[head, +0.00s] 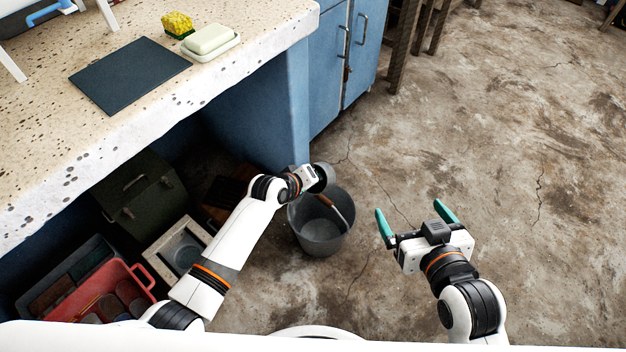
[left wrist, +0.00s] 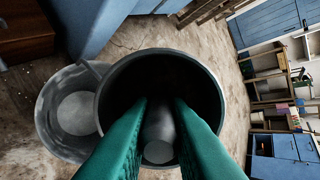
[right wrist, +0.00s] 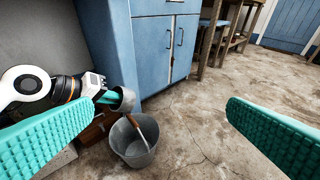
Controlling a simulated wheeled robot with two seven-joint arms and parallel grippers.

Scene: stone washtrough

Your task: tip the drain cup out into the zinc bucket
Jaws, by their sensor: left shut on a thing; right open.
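The drain cup (head: 322,178) is a grey cup held above the back rim of the zinc bucket (head: 318,238). In the left wrist view its round rim (left wrist: 158,54) surrounds a dark inside, and the bucket (left wrist: 45,125) shows beside it. My left gripper (left wrist: 165,106) is shut on the cup; its fingers are mostly hidden in the head view. The cup looks tilted in the right wrist view (right wrist: 124,99), but I cannot tell how far or what it holds. My right gripper (head: 411,212) is open and empty, right of the bucket.
A wooden-handled tool (head: 336,208) leans in the bucket. The stone counter (head: 215,85) and blue cabinet (head: 335,60) stand behind. Under the counter are a green box (head: 138,200), a pale frame (head: 160,240) and a red crate (head: 140,275). The floor (head: 520,180) at right is clear.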

